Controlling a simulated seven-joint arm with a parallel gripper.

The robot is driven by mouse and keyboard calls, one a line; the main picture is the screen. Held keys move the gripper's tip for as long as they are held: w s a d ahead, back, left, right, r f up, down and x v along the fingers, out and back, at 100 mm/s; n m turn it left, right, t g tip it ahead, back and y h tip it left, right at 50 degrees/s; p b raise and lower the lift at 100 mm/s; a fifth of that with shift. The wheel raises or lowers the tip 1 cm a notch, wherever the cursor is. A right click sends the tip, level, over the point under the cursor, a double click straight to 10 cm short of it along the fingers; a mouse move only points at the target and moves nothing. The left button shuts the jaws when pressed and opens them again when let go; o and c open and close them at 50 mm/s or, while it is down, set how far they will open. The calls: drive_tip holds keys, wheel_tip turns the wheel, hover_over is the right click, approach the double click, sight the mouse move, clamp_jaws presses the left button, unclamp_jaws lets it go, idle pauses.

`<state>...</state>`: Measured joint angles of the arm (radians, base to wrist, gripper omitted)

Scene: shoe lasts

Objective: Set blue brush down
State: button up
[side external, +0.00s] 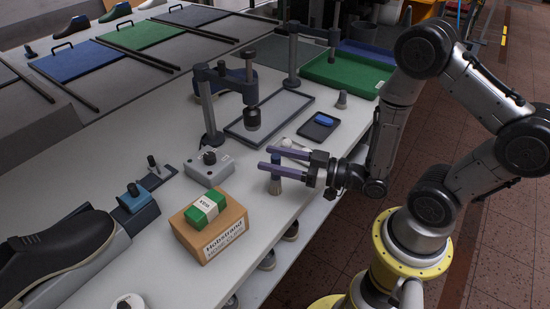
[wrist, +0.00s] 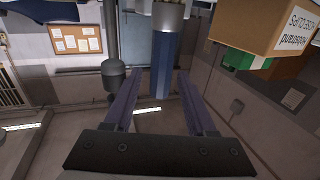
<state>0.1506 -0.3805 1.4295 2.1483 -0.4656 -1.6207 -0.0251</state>
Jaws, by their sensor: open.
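The blue brush (side external: 275,186) is upright on the pale bench, bristle end down, near the bench's front edge. In the wrist view its blue handle (wrist: 161,68) and metal collar (wrist: 168,17) show between the fingers. My gripper (side external: 264,158) is open, its two purple fingers lying level on either side of the handle. In the wrist view there is a visible gap between the handle and each finger. The fingers hide part of the handle in the side view. I cannot tell for sure whether the bristles bear fully on the bench.
A cardboard box (side external: 210,228) with a green packet (side external: 205,208) on it stands at the front left. A grey control box (side external: 209,168) is to the left. A dark tray (side external: 320,127) with a blue block (side external: 324,118) lies behind. A stand arm (side external: 226,75) rises further back.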

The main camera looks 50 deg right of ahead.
drive_tip(key=shift+r, duration=0.15)
wheel_tip(320, 180, up, 7)
drive_tip(key=s+d, duration=0.1)
drive_tip(key=s, duration=0.2)
drive_tip(key=d+r+m+g+h, duration=0.2)
drive_tip(key=d+g+h, duration=0.3)
drive_tip(key=d+h, duration=0.15)
drive_tip(key=s+a+r+m+g, duration=0.1)
drive_tip(key=s+g, duration=0.5)
drive_tip(key=s, duration=0.7)
wheel_tip(320, 180, up, 2)
drive_tip(key=shift+s+a+r+m+g+y, duration=0.15)
drive_tip(key=shift+a+m+g+y, duration=0.25)
drive_tip(key=shift+a, duration=0.3)
